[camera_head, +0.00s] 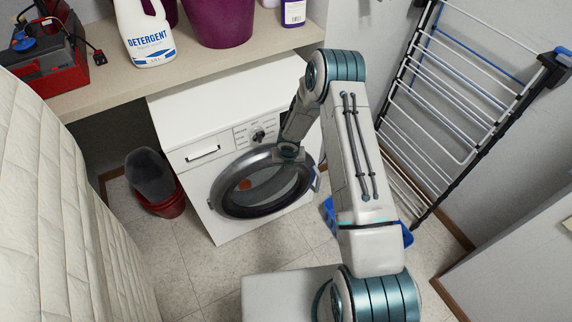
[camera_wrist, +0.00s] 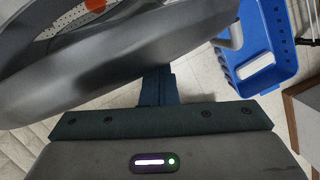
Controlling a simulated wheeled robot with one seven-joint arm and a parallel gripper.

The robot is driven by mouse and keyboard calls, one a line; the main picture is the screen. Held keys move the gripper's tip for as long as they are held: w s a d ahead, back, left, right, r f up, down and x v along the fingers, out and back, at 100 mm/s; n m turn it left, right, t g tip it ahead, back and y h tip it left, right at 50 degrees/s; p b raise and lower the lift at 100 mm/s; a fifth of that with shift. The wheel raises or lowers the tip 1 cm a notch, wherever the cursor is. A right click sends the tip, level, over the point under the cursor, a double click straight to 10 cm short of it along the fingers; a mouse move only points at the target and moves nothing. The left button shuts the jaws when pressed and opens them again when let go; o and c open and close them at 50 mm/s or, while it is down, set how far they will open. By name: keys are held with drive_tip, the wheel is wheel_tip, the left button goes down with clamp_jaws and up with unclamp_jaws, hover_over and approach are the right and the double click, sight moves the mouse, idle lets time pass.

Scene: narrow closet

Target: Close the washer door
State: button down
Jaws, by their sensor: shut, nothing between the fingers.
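The white washer (camera_head: 225,125) stands under the shelf, with its round grey-rimmed door (camera_head: 232,200) low on the front. The door looks close to the washer front, perhaps slightly ajar; the exact gap is unclear. An orange spot shows through its glass. In the wrist view, the grey door rim (camera_wrist: 120,75) fills the upper left. My gripper (camera_wrist: 158,82) is shut and empty, its dark fingers at the rim's lower edge; I cannot tell whether they touch it. In the head view, my wrist is at the door's upper right and the fingertips are not clear.
A blue basket (camera_wrist: 265,45) stands on the floor right of the washer. A drying rack (camera_head: 450,100) leans on the right wall. A red bucket (camera_head: 160,200) stands left of the washer. Detergent (camera_head: 147,35) stands on the shelf (camera_head: 105,95). Floor before the washer's left side is clear.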

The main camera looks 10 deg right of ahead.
drive_tip(key=p+v, duration=0.7)
drive_tip(key=v, duration=0.3)
drive_tip(key=d+f+m+b, duration=0.3)
drive_tip(key=d+m+b, duration=0.5)
drive_tip(key=m+b, duration=0.9)
drive_tip(key=m+t+y+b, duration=0.1)
drive_tip(key=m+t+b, duration=0.1)
drive_tip(key=m+b, duration=1.7)
approach(308, 165)
drive_tip(key=shift+w+a+f+n+b, duration=0.25)
drive_tip(key=shift+f+n+b, duration=0.25)
drive_tip(key=shift+f, duration=0.45)
drive_tip(key=shift+w+a+f+n+b, duration=0.2)
drive_tip(key=shift+f+n+b, duration=0.3)
drive_tip(key=shift+f, duration=0.5)
drive_tip(key=shift+w+a+f+n+b, duration=0.15)
drive_tip(key=shift+w+f+n+b, duration=0.2)
drive_tip(key=shift+f+b, duration=0.45)
